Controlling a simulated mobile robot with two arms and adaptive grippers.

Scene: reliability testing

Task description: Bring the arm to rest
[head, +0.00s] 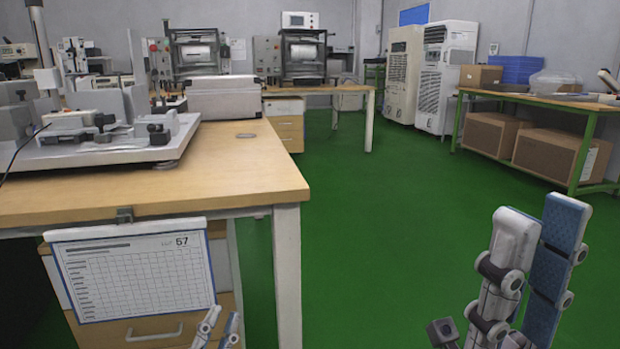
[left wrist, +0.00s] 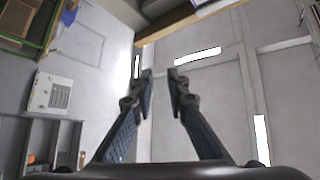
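My left gripper (head: 222,322) shows only its fingertips at the bottom of the head view, in front of the drawer unit under the near table. In the left wrist view its two fingers (left wrist: 162,78) stand apart with nothing between them, pointing toward a grey wall or ceiling with bright light strips. My right gripper (head: 541,212) is large at the lower right of the head view, pointing up over the green floor. Its fingers are apart, one showing its blue textured face, and nothing is held between them. The rest of both arms is mostly out of view.
A wooden-top table (head: 255,165) with test equipment stands at the left; a printed chart (head: 135,270) hangs on its front edge, close to my left gripper. A green-framed bench (head: 588,140) with cardboard boxes is at the back right. The green floor (head: 390,230) between is clear.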

